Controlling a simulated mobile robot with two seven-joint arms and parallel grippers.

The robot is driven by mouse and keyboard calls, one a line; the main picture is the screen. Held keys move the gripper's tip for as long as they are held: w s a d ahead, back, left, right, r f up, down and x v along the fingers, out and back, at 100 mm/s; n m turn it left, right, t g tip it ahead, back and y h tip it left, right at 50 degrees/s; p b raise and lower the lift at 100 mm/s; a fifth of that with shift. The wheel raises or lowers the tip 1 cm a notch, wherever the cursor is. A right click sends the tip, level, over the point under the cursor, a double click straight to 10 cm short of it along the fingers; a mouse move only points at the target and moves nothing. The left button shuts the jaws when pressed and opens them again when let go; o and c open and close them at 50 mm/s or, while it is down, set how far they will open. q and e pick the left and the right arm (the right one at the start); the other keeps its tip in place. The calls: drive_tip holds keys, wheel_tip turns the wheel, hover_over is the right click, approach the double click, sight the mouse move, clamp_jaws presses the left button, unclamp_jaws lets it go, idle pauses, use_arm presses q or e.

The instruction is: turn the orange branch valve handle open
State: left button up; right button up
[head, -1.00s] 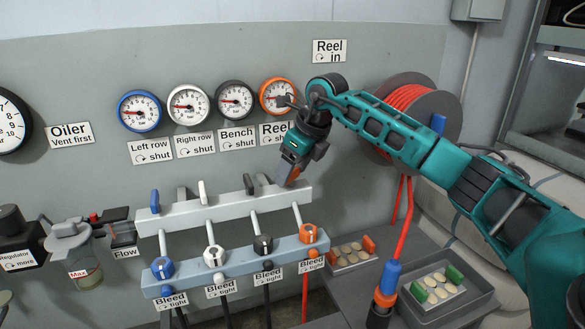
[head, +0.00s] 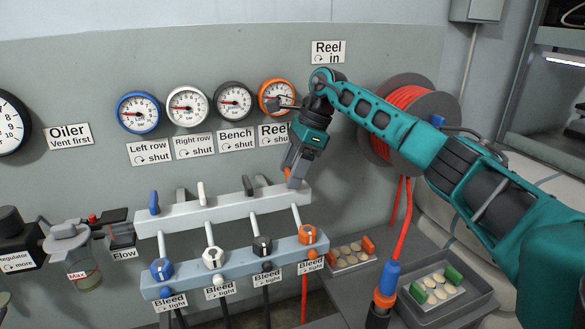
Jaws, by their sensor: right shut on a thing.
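The orange branch valve handle (head: 287,173) is at the right end of the upper pale manifold bar (head: 227,207). Only a sliver of orange shows beside the fingers; the rest is hidden, so its exact angle is hard to read. My right gripper (head: 292,178) comes down from above and is shut on the handle. The blue handle (head: 155,203), white handle (head: 202,192) and black handle (head: 249,185) stand roughly upright along the same bar. My left gripper is not in view.
The orange-rimmed gauge (head: 276,96) and the Reel sign (head: 274,134) are close to my right wrist. A lower bar (head: 185,283) carries several bleed knobs, including an orange one (head: 308,234). A hose reel (head: 405,115) is behind my right arm.

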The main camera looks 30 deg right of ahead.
drive_tip(key=shift+w+n, duration=0.1)
drive_tip(key=shift+n, duration=0.4)
drive_tip(key=o, duration=1.1)
drive_tip(key=shift+c, duration=0.2)
drive_tip(key=v, duration=1.3)
drive_tip(key=shift+w, duration=0.15)
drive_tip(key=shift+f, duration=0.1)
